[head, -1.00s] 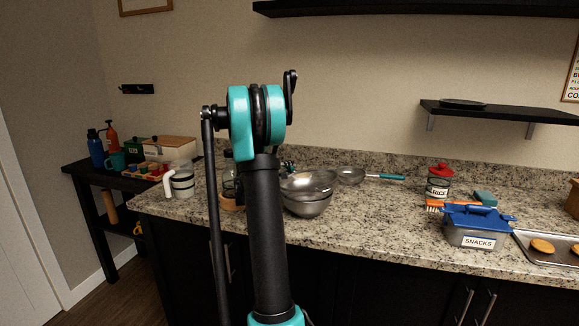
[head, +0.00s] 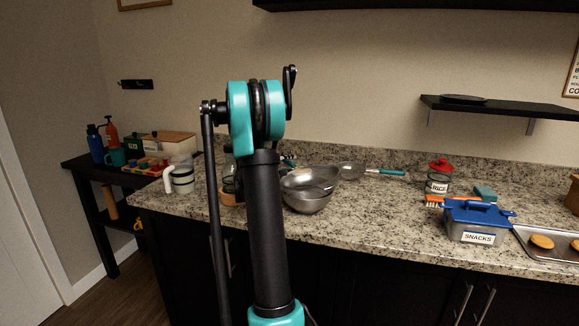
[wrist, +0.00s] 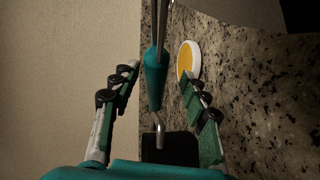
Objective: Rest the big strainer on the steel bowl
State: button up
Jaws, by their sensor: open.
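The steel bowl (head: 308,204) stands on the counter just right of my arm in the head view. The big strainer (head: 318,180) is over it, tilted, with its right side raised and its left side low. My arm hides the strainer's handle end in that view. In the wrist view a teal handle (wrist: 154,82) with metal rods and a hanging loop lies between the fingers of my gripper (wrist: 160,82). The fingers are spread, with gaps on both sides of the handle. My gripper is mostly hidden behind my arm in the head view.
A smaller strainer with a teal handle (head: 385,172) lies behind the bowl. A rice jar (head: 438,178), snacks box (head: 474,222) and tray (head: 522,238) are right. A yellow, white-rimmed object (wrist: 189,60) lies beside the handle.

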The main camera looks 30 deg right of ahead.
jog(key=v, duration=1.1)
jog(key=shift+a, duration=0.35)
jog(key=shift+s, duration=0.1)
